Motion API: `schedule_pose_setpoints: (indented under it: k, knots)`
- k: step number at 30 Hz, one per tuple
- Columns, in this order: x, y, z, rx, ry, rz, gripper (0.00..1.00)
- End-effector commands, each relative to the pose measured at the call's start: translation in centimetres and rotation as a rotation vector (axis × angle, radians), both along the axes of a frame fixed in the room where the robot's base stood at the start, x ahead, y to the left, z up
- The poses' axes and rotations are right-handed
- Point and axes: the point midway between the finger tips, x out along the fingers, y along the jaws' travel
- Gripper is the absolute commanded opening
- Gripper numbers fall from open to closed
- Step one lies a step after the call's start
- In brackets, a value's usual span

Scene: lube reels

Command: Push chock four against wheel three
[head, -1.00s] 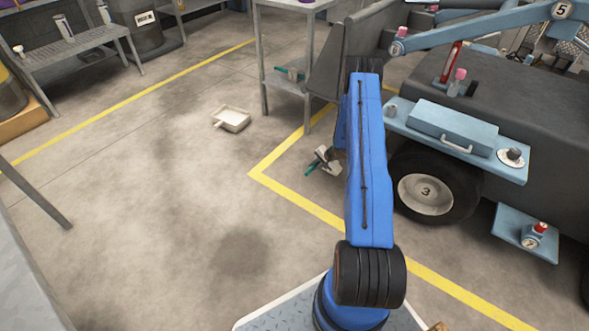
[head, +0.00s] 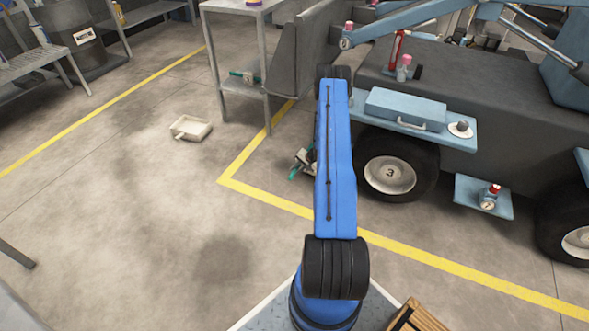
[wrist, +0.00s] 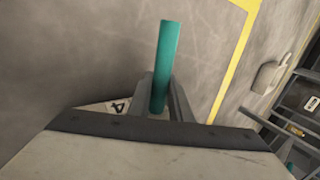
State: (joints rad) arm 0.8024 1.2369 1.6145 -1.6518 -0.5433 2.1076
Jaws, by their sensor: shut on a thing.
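Chock four is a pale wedge with a teal handle; its "4" mark (wrist: 117,106) shows in the wrist view. In the head view the chock (head: 303,158) is partly hidden behind my blue arm. My gripper (wrist: 162,95) is shut on the teal handle, a finger on either side of it. Wheel three (head: 390,175) is a black tyre with a pale hub marked 3, under the cart's blue step. The chock is to the left of the wheel. My arm covers the space between them, so I cannot tell how wide the gap is.
A grey shelf stand (head: 240,60) with a teal-handled item on its lower shelf is behind the chock. A yellow line (head: 270,197) runs in front of the wheels. The floor left of it is mostly clear.

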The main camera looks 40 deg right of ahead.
Motion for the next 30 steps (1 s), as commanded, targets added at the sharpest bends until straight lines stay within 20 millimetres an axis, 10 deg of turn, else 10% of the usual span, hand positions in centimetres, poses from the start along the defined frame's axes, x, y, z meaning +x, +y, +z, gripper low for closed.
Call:
schedule_pose_setpoints:
  k: [30]
  knots:
    - [-4.2, -1.8, -2.7, -0.001, 0.000, -0.001, 0.00]
